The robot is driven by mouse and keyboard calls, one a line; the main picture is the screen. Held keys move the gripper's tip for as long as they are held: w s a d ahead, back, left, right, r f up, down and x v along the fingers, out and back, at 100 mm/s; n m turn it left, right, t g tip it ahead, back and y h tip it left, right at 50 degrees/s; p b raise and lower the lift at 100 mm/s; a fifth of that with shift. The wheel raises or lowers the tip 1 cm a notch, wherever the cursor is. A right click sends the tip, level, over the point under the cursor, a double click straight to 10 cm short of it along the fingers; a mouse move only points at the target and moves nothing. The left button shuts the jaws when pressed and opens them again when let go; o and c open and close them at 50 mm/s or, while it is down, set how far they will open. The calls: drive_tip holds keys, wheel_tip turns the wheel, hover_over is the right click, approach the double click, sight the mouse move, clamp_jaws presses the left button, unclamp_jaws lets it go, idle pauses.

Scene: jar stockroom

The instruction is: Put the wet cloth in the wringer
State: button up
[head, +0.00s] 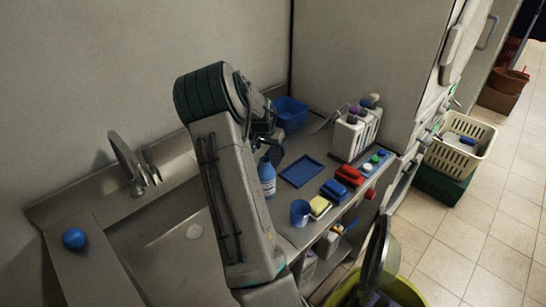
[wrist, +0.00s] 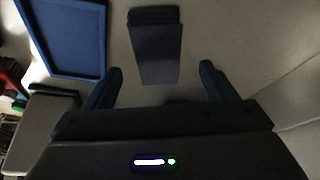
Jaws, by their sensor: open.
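My gripper (wrist: 162,78) is open, its two dark fingers apart with nothing between the tips. In the head view the gripper (head: 268,138) is partly hidden behind my arm, over the counter beside the blue basin. A dark grey, flat, folded-looking piece (wrist: 155,50) lies on the counter just beyond the fingertips in the wrist view; I cannot tell surely whether it is the wet cloth. A yellow-green bucket (head: 408,291) stands on the floor at the bottom of the head view, partly cut off; I cannot make out a wringer for certain.
A blue tray (head: 302,170), blue bottle (head: 267,178), blue cup (head: 300,213), yellow sponge (head: 320,206) and red-and-blue items crowd the counter. A white bottle holder (head: 355,133) stands behind. The sink is left, with a blue ball (head: 74,238). A cream basket (head: 460,144) stands right.

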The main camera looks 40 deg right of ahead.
sight(273, 154)
drive_tip(key=shift+p+x, duration=0.9)
drive_tip(key=shift+x, duration=1.6)
drive_tip(key=shift+s, duration=0.15)
drive_tip(key=c, duration=1.1)
drive_tip(key=shift+c, duration=0.2)
drive_tip(key=shift+r, duration=0.45)
drive_tip(key=r+b, duration=0.1)
drive_tip(key=s+r+b, duration=0.1)
drive_tip(key=r, duration=0.1)
drive_tip(key=shift+d+r, duration=0.15)
drive_tip(key=shift+r, duration=0.15)
drive_tip(key=s+d+r+b, duration=0.3)
drive_tip(key=s+r, duration=0.3)
drive_tip(key=s, duration=0.4)
drive_tip(key=shift+d+r, duration=0.2)
